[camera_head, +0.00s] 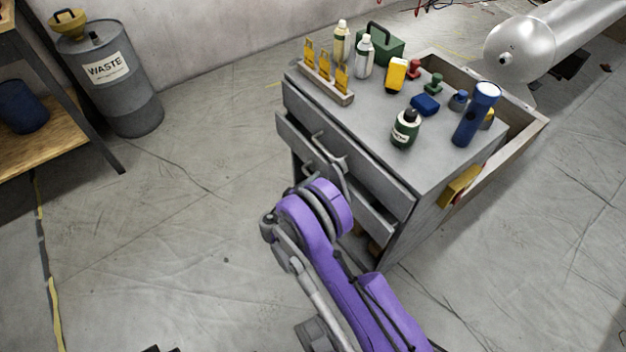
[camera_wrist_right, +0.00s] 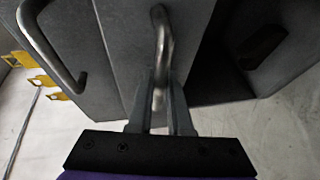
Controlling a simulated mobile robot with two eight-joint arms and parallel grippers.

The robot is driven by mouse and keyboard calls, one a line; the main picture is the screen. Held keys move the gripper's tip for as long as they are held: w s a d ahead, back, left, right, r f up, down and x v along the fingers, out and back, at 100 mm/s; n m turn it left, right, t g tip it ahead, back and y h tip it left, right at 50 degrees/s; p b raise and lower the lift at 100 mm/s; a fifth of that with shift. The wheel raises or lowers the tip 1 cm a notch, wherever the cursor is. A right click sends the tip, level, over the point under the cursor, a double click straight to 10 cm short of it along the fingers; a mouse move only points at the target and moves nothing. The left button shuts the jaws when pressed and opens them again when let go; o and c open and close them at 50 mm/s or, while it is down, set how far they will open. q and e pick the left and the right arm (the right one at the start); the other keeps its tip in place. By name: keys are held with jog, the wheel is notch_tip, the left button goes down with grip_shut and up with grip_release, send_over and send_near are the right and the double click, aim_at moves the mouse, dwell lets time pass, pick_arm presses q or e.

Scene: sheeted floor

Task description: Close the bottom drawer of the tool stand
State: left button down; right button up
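The grey tool stand (camera_head: 437,165) stands right of centre in the head view, with a handled drawer front near its top. Below it, the bottom drawer (camera_head: 372,212) juts out from the stand's front, partly hidden by my right arm. In the wrist view, the bottom drawer's front (camera_wrist_right: 120,45) fills the middle, with its metal handle (camera_wrist_right: 161,45). My right gripper (camera_wrist_right: 160,95) has its fingers close on both sides of this handle and appears shut on it. The upper drawer's handle (camera_wrist_right: 48,50) shows at the left. My left gripper is not in view.
Bottles, a blue flashlight (camera_head: 477,114), a yellow-tool rack (camera_head: 325,82) and other small items stand on the stand's top. An open side tray (camera_head: 527,125) is at its right. A waste drum (camera_head: 120,85) and a workbench (camera_head: 45,140) are at left. The floor between is clear.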

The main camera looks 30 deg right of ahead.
aim_at(324, 173)
grip_shut()
dwell(0.9)
jog(key=d, duration=0.4)
jog(key=shift+w+d+b, duration=0.15)
jog(key=shift+d+b, duration=0.15)
jog(key=shift+b, duration=0.05)
jog(key=o, duration=0.6)
grip_release()
jog(key=shift+a, duration=0.15)
